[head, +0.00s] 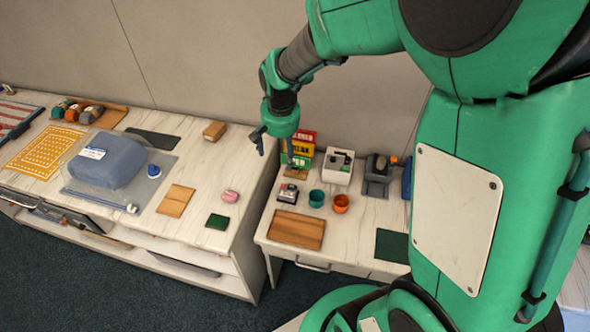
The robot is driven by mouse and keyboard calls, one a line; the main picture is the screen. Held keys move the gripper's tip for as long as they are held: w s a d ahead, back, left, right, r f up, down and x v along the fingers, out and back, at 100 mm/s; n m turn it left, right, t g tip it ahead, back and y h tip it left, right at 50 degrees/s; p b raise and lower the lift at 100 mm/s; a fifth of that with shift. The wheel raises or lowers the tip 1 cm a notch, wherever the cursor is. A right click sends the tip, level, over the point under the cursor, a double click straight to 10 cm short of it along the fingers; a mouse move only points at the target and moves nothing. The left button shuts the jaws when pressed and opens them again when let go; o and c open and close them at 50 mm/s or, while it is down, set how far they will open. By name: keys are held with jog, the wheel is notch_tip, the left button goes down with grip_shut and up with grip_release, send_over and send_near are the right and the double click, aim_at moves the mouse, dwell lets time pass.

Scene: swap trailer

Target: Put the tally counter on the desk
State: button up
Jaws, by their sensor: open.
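A small silver and dark device with a reddish top, which looks like the tally counter (288,193), stands on the right-hand white surface with a drawer, which looks like the desk (268,237). It is behind a brown wooden board and left of a teal cup. My gripper (274,150) is open, pointing down, above and behind the device, near the gap between the two white surfaces. It is apart from the device and nothing shows between its fingers. It partly covers a red, yellow and green sign.
The wooden board (296,229), teal cup (316,198), orange cup (340,203), white box (338,167) and dark green mat (392,246) crowd the right surface. The left counter (215,165) holds a blue bundle (107,161), a pink item (230,196) and wooden blocks. A wall stands behind.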

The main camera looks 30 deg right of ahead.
jog(key=s+a+r+n+t, duration=0.2)
jog(key=s+a+r+n, duration=0.1)
jog(key=s+r, duration=0.6)
jog(key=s+a+r+n+t, duration=0.1)
jog(key=s+a+r+n, duration=0.2)
jog(key=s+r, duration=0.7)
jog(key=s+a, duration=0.2)
jog(key=s, duration=0.2)
jog(key=shift+r+t, duration=0.2)
jog(key=shift+t, duration=0.2)
jog(key=shift+s+a, duration=0.1)
